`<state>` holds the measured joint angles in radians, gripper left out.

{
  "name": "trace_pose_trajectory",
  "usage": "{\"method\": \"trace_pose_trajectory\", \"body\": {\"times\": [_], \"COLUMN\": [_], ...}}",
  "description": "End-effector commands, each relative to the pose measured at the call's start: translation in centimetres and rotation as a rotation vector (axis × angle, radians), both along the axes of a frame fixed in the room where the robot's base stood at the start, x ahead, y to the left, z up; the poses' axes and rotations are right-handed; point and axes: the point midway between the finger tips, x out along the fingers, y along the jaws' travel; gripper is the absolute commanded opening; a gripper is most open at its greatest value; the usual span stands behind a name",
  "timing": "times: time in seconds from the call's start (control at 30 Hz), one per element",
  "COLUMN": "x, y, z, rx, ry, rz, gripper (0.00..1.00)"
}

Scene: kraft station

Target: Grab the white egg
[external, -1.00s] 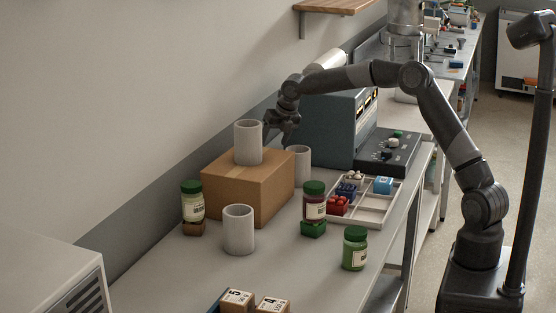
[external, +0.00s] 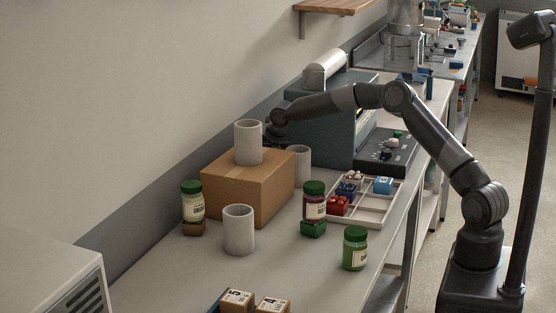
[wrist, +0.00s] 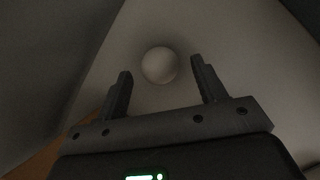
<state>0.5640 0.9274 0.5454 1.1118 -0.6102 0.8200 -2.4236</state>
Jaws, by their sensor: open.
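The white egg (wrist: 159,65) shows in the wrist view, lying on a pale surface just ahead of my fingertips and roughly centred between them. My gripper (wrist: 163,80) is open, with one finger on each side of the egg's line and nothing between them. In the external view my gripper (external: 272,140) is low behind the cardboard box (external: 270,195), near the wall. The egg is hidden in the external view.
Grey cups stand on the box (external: 248,142), behind it (external: 300,165) and in front of it (external: 239,230). A dark machine (external: 325,125) stands to the right of my gripper. Jars (external: 193,200) and a divided tray (external: 375,212) are nearer.

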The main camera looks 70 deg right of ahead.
Motion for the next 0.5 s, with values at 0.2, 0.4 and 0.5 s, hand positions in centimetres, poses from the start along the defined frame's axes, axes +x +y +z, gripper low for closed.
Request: {"method": "trace_pose_trajectory", "body": {"times": [0.2, 0.4, 0.5], "x": [0.57, 0.53, 0.53], "y": [-0.21, -0.21, -0.21], "z": [-1.24, -1.22, -1.22], "rx": [-0.001, -0.001, -0.001], "ry": [-0.003, -0.002, -0.002], "rz": [0.001, 0.000, 0.000], "gripper": [0.64, 0.58, 0.49]}}
